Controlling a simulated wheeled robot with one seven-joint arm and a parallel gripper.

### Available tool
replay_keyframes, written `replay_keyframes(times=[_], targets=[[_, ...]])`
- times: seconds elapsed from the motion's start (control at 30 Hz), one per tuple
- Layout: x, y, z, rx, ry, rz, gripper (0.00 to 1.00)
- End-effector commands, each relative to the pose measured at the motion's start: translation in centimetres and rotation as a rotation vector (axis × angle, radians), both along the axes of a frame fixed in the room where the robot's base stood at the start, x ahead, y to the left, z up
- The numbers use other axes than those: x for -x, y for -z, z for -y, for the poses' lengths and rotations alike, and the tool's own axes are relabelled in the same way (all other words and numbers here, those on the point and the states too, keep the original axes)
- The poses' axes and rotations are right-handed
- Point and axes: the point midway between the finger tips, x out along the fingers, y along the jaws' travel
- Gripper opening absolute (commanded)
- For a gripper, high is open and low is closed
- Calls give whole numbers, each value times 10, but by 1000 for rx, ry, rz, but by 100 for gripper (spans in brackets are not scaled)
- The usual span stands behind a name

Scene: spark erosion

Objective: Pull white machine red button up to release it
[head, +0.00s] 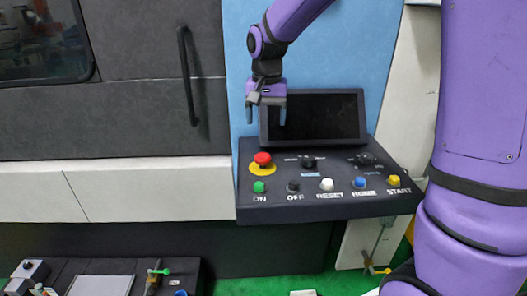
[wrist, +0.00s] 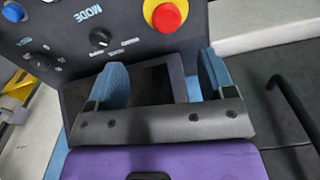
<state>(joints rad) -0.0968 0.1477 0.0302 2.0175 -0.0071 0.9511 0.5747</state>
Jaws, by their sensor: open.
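The red button (head: 262,158) stands on a yellow round base at the top left of the dark control panel (head: 300,211). My gripper (head: 266,113) is open and empty, above the button and in front of the left edge of the black screen (head: 325,117). In the wrist view my gripper (wrist: 163,80) has its two blue fingers well apart with nothing between them. The gripper does not touch the button.
The panel also bears a green ON button (head: 259,187), a black OFF button (head: 293,186), white, blue and yellow buttons, and two dark knobs. A grey machine door with a black handle (head: 187,77) is on the left. Another dark unit (head: 190,270) stands low at the left.

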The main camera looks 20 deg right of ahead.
Motion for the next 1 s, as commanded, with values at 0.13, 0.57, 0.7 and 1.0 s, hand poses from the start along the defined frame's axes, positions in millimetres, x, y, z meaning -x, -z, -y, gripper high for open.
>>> replay_keyframes(times=[0.13, 0.57, 0.7, 1.0], targets=[[-13, 14, -5, 2, 22, -23, 76], [-15, 64, -5, 3, 27, -30, 76], [-15, 88, -5, 3, 27, -30, 76], [-15, 120, -5, 3, 27, -26, 76]])
